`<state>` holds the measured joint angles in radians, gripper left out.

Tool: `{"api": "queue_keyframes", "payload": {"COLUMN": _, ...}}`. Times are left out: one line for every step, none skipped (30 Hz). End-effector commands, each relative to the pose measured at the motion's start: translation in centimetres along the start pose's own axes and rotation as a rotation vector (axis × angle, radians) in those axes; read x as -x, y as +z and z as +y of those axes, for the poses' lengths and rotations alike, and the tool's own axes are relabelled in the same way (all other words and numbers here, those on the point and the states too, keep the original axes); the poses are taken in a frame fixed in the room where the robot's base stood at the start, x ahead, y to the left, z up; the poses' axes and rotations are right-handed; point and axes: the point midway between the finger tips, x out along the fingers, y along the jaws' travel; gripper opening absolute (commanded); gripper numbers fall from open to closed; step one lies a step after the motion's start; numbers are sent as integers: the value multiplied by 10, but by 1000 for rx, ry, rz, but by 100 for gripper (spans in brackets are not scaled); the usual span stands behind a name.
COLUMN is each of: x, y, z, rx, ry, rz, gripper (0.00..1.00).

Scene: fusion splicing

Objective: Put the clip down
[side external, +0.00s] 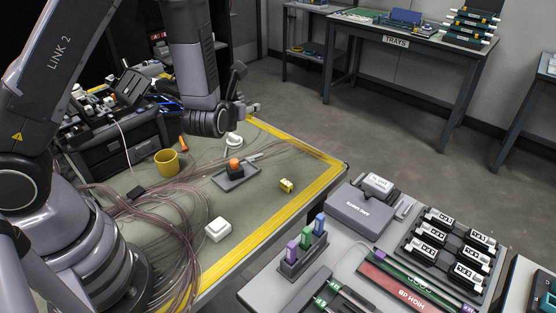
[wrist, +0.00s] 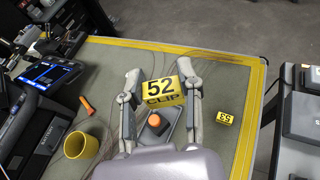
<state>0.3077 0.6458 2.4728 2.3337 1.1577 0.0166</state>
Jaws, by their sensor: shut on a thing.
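My gripper (wrist: 161,72) is shut on a yellow clip (wrist: 160,98) in the wrist view. The clip is marked "52 CLIP" and sits between the two fingers. In the side view my gripper (side external: 248,108) is above the far part of the bench, near its yellow-taped edge; the held clip cannot be made out there. A second yellow clip (wrist: 225,119), marked "53", lies on the bench to the right of the fingers; it also shows in the side view (side external: 286,185).
A grey tray (side external: 222,181) with an orange-topped item lies on the bench. A yellow cup (side external: 167,161), a white box (side external: 218,229) and loose fibres (side external: 150,205) are nearby. Bare mat surrounds the second clip. A side table (side external: 262,292) holds labelled parts.

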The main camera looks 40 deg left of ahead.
Motion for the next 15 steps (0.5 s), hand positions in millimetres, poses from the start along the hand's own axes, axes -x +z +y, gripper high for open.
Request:
{"api": "queue_keyframes", "payload": {"x": 2, "y": 11, "z": -3, "rx": 3, "ry": -20, "rz": -3, "gripper": 17}}
{"api": "queue_keyframes", "payload": {"x": 3, "y": 18, "z": -4, "rx": 2, "ry": -31, "rz": -1, "gripper": 17}}
{"api": "queue_keyframes", "payload": {"x": 4, "y": 28, "z": -6, "rx": -1, "ry": -50, "rz": 1, "gripper": 17}}
{"api": "queue_keyframes", "payload": {"x": 5, "y": 36, "z": -7, "rx": -3, "ry": -63, "rz": 2, "gripper": 17}}
{"api": "queue_keyframes", "payload": {"x": 7, "y": 44, "z": -8, "rx": -9, "ry": -78, "rz": 2, "gripper": 17}}
{"api": "queue_keyframes", "payload": {"x": 9, "y": 54, "z": -8, "rx": -17, "ry": -97, "rz": 2, "gripper": 17}}
{"api": "queue_keyframes", "payload": {"x": 11, "y": 61, "z": -9, "rx": -24, "ry": -111, "rz": 1, "gripper": 17}}
{"api": "queue_keyframes", "payload": {"x": 13, "y": 68, "z": -9, "rx": -31, "ry": -123, "rz": 1, "gripper": 17}}
{"api": "queue_keyframes", "payload": {"x": 16, "y": 76, "z": -10, "rx": -42, "ry": -140, "rz": -1, "gripper": 17}}
{"api": "queue_keyframes", "payload": {"x": 17, "y": 81, "z": -10, "rx": -49, "ry": -149, "rz": -2, "gripper": 17}}
{"api": "queue_keyframes", "payload": {"x": 19, "y": 86, "z": -9, "rx": -55, "ry": -157, "rz": -4, "gripper": 17}}
{"api": "queue_keyframes", "payload": {"x": 20, "y": 89, "z": -9, "rx": -63, "ry": -164, "rz": -4, "gripper": 17}}
{"api": "queue_keyframes", "payload": {"x": 20, "y": 90, "z": -8, "rx": -66, "ry": -164, "rz": -4, "gripper": 17}}
{"api": "queue_keyframes", "payload": {"x": 19, "y": 90, "z": -6, "rx": -67, "ry": -159, "rz": -3, "gripper": 17}}
{"api": "queue_keyframes", "payload": {"x": 16, "y": 87, "z": -2, "rx": -64, "ry": -145, "rz": -1, "gripper": 17}}
